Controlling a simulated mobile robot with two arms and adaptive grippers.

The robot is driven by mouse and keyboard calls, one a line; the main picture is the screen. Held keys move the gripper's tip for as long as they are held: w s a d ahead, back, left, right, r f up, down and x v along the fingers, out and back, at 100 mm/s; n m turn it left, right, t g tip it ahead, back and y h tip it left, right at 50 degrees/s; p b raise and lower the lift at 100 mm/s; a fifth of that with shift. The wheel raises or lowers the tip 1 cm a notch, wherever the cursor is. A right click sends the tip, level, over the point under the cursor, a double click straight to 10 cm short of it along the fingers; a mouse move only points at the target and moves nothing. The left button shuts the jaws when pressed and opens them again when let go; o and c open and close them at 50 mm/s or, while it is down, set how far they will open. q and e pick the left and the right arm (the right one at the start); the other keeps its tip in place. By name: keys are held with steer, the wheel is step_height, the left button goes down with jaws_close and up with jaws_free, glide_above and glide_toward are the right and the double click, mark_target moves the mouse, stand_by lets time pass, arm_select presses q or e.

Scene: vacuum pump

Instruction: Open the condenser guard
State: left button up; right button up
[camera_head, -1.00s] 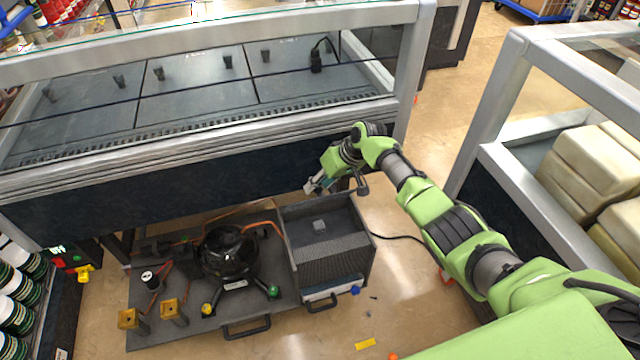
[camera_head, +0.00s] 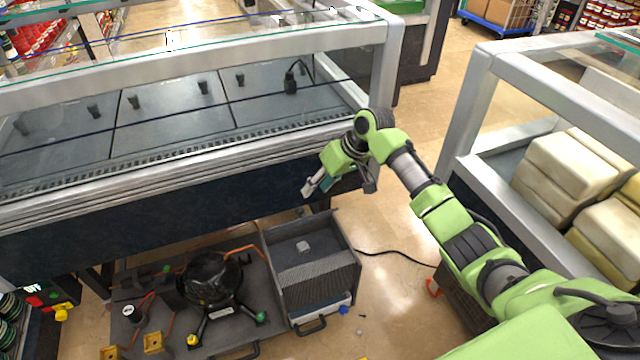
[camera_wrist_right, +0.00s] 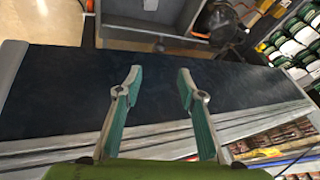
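A dark grey box-shaped housing with a ribbed panel (camera_head: 316,278), likely the condenser guard, stands on the right part of the low pump tray (camera_head: 276,340). Its upper part looks like an open hollow with a small light grey block (camera_head: 303,246) inside. My right gripper (camera_head: 338,187) is open and empty. It hangs in front of the freezer's dark side, above and beyond the housing, apart from it. In the right wrist view its two teal fingers (camera_wrist_right: 158,80) are spread, with the dark freezer side behind them and part of the housing (camera_wrist_right: 150,18) at the top. My left gripper is out of view.
A round black compressor (camera_head: 210,278) with copper piping sits left of the housing on the tray. The glass-topped freezer (camera_head: 180,170) rises behind. Another case (camera_head: 470,130) with pale blocks stands right. A black cable crosses the floor (camera_head: 400,285), which is mostly clear.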

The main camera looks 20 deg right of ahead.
steer(key=shift+s+d+r, duration=0.15)
steer(key=shift+r, duration=0.25)
